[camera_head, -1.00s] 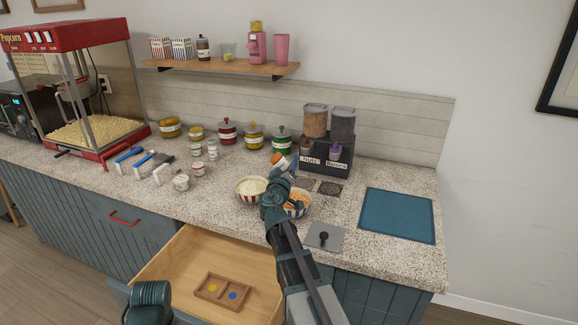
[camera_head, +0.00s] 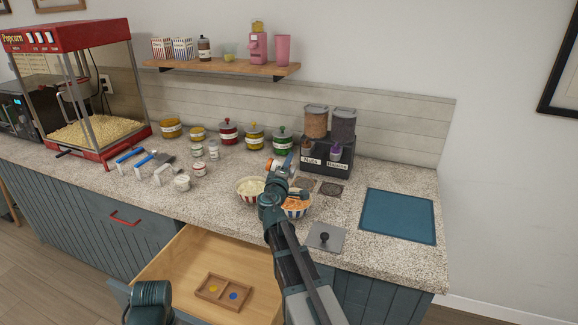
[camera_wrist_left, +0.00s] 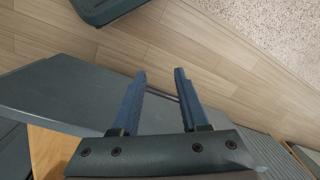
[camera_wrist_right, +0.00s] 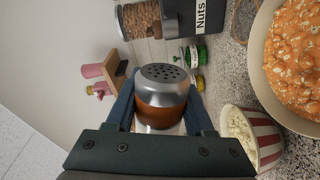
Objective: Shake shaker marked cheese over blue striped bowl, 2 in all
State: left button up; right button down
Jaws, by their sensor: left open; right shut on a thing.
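The shaker (camera_wrist_right: 163,100) has a perforated metal lid and orange-brown contents; its label is not readable. My right gripper (camera_head: 280,167) is shut on it, and it shows small in the head view (camera_head: 273,165). It is held tilted above the counter, just behind the bowls. The blue striped bowl (camera_head: 299,213) holds orange-coated popcorn and is partly hidden by my right arm; it also shows in the right wrist view (camera_wrist_right: 259,82). A red striped bowl (camera_head: 245,197) of pale popcorn stands to its left. My left gripper (camera_wrist_left: 159,75) is open and empty over the floor near the drawer.
A black dispenser (camera_head: 326,157) marked Nuts stands behind the bowls. Several lidded jars (camera_head: 228,135) line the back, with small shakers (camera_head: 199,169) in front. An open drawer (camera_head: 190,260) juts out below.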

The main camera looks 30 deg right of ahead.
notch_tip(320, 180, up, 7)
jog(key=s+d+n+p, duration=0.2)
jog(key=n+p, duration=0.5)
jog(key=n, duration=1.3)
jog(key=shift+r+n, duration=0.2)
jog(key=shift+n, duration=0.1)
